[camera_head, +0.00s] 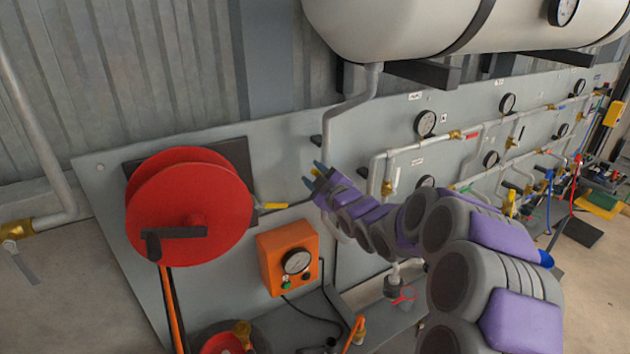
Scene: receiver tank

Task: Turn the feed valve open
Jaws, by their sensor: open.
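My gripper (314,174) is in front of the grey panel, near its middle left, with its two blue-tipped fingers apart. A small yellow piece (315,172) shows at the fingertips; I cannot tell whether it is a valve handle or whether the fingers touch it. A yellow-ended lever (274,206) sticks out just left of and below my gripper. No readable label shows which one is the feed valve. My grey and purple arm hides part of the panel and pipes behind it.
A red hose reel (188,207) with a dark crank and an orange gauge box (288,258) stand left of my arm. The white tank (405,25) hangs above. Pipes and gauges (425,123) fill the panel (300,140) to the right. Red and brass fittings lie low in front.

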